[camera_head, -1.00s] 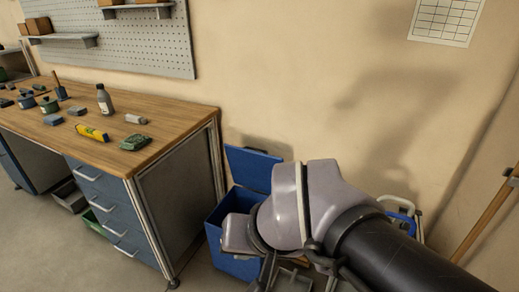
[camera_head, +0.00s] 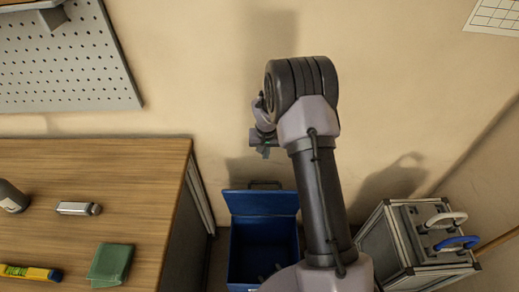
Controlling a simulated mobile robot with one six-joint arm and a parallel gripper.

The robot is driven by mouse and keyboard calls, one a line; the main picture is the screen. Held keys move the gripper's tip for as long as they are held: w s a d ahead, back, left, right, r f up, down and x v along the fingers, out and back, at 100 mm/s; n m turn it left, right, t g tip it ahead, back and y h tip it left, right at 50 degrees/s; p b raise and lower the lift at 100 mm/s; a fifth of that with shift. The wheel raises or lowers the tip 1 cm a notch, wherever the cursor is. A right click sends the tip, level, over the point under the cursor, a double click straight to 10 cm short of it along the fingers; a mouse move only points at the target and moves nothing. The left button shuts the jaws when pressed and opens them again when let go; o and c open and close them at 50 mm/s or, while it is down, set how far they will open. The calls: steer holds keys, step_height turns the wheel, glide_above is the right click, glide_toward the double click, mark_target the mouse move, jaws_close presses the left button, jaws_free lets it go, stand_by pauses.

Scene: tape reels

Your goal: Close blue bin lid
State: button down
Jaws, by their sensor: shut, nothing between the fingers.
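The blue bin (camera_head: 236,262) stands on the floor between the workbench and my arm, seen from above. Its lid (camera_head: 262,202) is open, hinged up at the back towards the wall. Some dark things lie in the bin, too dim to tell. My gripper (camera_head: 264,152) is above and behind the raised lid in the picture, near the wall, partly hidden by my wrist. It is shut and empty, and it looks apart from the lid. My arm covers the bin's right edge.
The wooden workbench (camera_head: 130,190) stands close on the left, with a green cloth-like block (camera_head: 111,264), a yellow tube (camera_head: 30,272) and a grey object (camera_head: 78,208) on it. A metal case (camera_head: 386,248) with handles stands at the right. The wall (camera_head: 400,90) is close behind.

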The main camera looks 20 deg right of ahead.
step_height(320, 180, down, 10)
steer(key=s+a+b, duration=0.1)
steer(key=s+b, duration=0.1)
steer(key=b, duration=0.1)
steer(key=shift+r, duration=0.15)
steer(key=shift+s, duration=0.1)
steer(key=shift+s, duration=0.1)
